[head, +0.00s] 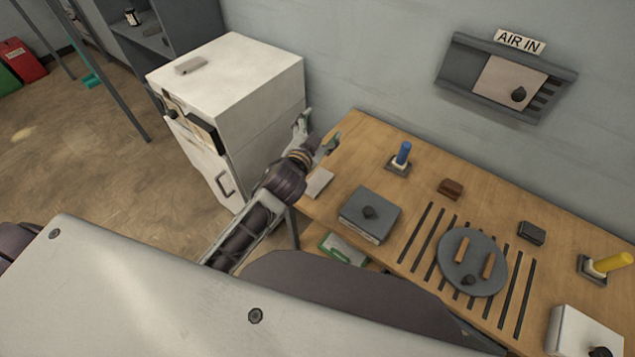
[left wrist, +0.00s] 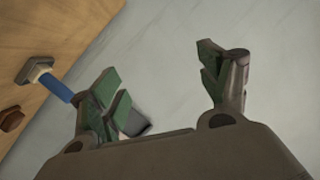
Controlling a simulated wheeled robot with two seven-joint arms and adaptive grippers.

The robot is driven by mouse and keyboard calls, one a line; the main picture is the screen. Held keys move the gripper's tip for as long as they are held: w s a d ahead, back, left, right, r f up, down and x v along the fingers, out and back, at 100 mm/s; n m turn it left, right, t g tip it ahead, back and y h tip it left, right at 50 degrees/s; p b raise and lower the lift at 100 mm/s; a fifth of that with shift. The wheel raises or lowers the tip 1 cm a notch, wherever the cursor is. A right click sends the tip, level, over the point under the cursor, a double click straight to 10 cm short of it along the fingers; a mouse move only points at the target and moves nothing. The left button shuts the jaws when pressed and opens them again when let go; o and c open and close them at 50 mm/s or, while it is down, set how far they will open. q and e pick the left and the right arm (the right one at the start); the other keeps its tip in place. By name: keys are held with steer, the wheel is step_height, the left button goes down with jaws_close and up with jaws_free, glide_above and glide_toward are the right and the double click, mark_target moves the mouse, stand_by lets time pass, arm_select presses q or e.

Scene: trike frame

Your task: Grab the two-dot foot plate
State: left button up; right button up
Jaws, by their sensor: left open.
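I cannot make out dots on any plate, so I cannot tell which one is the two-dot foot plate. A white block with a black knob (head: 578,330) is at the lower right. My left gripper (head: 317,136) is at the bench's far left corner, beyond the grey block. In the left wrist view its green-padded fingers (left wrist: 168,90) are wide apart with nothing gripped. A small dark grey piece (left wrist: 134,123) shows behind the left finger. My right gripper is not in view.
The wooden bench (head: 350,135) also holds a blue peg (head: 403,154), a brown block (head: 451,189), a black block (head: 531,233), a round grey plate (head: 487,241) and a yellow peg (head: 612,262). A white cabinet (head: 235,75) stands left of my gripper. The wall is close behind.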

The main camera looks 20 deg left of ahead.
arm_select(q)
steer(key=d+r+m+t+h, duration=0.2)
steer(key=d+r+m+h, duration=1.15)
steer(key=r, duration=0.25)
steer(key=s+d+f+m+g+h, duration=0.1)
steer(key=s+d+m+g+h, duration=0.25)
steer(key=d+m+g, duration=0.35)
steer(key=s+d+f+m+g+h, duration=0.2)
steer(key=s+d+m+g, duration=0.25)
steer(key=m+g, duration=0.4)
steer(key=m+g+y, duration=0.3)
steer(key=m+y, duration=0.2)
steer(key=y, duration=1.5)
glide_above(316, 181)
step_height(316, 181, down, 18)
steer(key=r, duration=0.1)
step_height(316, 181, down, 7)
steer(key=shift+f, duration=0.65)
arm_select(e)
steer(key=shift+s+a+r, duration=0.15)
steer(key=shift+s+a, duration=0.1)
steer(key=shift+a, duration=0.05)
